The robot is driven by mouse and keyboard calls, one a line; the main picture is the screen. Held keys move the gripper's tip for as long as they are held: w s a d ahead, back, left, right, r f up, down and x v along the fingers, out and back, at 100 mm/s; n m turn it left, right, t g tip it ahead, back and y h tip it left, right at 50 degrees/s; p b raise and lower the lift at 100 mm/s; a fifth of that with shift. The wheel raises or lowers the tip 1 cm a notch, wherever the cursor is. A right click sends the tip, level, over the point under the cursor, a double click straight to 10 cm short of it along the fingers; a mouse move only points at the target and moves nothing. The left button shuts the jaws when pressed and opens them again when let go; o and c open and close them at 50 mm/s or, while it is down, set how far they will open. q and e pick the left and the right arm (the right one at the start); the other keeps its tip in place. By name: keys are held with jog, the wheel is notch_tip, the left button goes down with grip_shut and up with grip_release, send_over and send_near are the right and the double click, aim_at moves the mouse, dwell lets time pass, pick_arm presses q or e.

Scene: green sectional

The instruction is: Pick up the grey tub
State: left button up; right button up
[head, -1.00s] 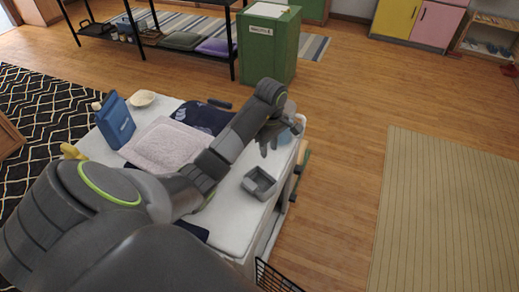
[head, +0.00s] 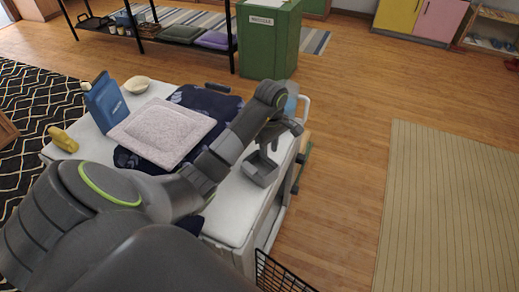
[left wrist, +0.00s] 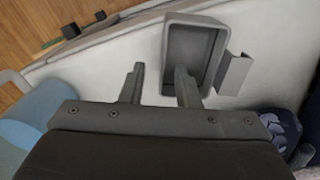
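The grey tub (head: 259,172) is a small open box on the white cart top (head: 232,213), near its right edge. In the left wrist view the tub (left wrist: 207,83) shows its hollow inside and a grey flap-like piece on its right side. My left gripper (head: 268,149) is above the tub in the head view, fingers pointing down. In the left wrist view its two fingers (left wrist: 160,70) are apart with nothing held. The right finger overlaps the tub's opening; the left finger is outside its left wall. I cannot tell whether they touch it. My right gripper is not in view.
A pale cushion (head: 162,132) lies on dark blue cloth (head: 205,100). A blue box (head: 106,103), a bowl (head: 137,85) and a yellow object (head: 63,139) are also on the cart. A light blue object (head: 292,98) stands close by the gripper.

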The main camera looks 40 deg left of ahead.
aim_at(269, 158)
pick_arm(q)
jog(key=f, duration=0.4)
jog(key=shift+s+d+f, duration=0.1)
jog(key=shift+s+f, duration=0.1)
grip_shut()
jog(key=shift+r, duration=0.1)
